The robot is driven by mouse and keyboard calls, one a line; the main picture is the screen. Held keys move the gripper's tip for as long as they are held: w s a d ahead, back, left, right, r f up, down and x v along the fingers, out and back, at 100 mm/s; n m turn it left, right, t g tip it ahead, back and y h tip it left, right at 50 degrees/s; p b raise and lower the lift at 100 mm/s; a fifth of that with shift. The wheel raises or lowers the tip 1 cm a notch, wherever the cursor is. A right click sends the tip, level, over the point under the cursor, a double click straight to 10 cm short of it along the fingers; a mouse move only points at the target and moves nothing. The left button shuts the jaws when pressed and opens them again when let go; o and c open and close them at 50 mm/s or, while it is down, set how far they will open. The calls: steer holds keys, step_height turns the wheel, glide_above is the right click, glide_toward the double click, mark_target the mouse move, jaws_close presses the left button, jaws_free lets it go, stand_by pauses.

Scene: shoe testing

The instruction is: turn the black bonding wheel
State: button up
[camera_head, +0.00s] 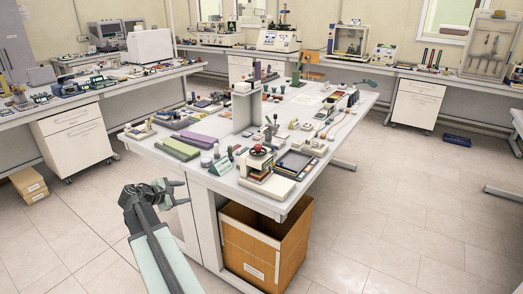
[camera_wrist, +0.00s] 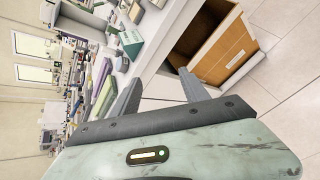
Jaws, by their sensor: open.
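No wheel stands out clearly enough for me to name it as the black bonding wheel. In the head view, a small device with a red knob (camera_head: 258,150) over a dark round part sits at the near end of the central bench (camera_head: 222,183). I cannot tell whether that dark part is the wheel. My gripper (camera_head: 175,193) is left of the bench's near end, apart from it, with nothing between its fingers. In the wrist view my gripper (camera_wrist: 160,82) is open, with the bench edge beyond the fingers.
A brown open box (camera_head: 250,247) stands on the floor under the bench's near end. Side benches line the walls. The tiled floor (camera_head: 400,230) at right is clear.

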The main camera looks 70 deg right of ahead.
mark_target(255, 147)
steer(key=s+d+r+n+g+h, duration=0.1)
steer(key=s+d+r+n, duration=0.1)
steer(key=s+d, duration=0.4)
steer(key=s+d+r+n+g+h+b, duration=0.1)
steer(key=s+d+r+n+g+h, duration=0.1)
steer(key=s+d+r, duration=0.3)
steer(key=s+d+r+n+g+h, duration=0.1)
steer(key=s+d+r+n+h, duration=0.1)
steer(key=s+d, duration=0.6)
steer(key=shift+s+d+r+n+g, duration=0.15)
steer(key=shift+d+r, duration=0.1)
steer(key=shift+d, duration=0.3)
steer(key=shift+s+d+r+n+g, duration=0.1)
steer(key=shift+d+r, duration=0.15)
steer(key=shift+d, duration=0.35)
steer(key=shift+s+d+r+n+g, duration=0.15)
steer(key=shift+d+r, duration=0.1)
steer(key=shift+d, duration=0.3)
steer(key=shift+x, duration=3.75)
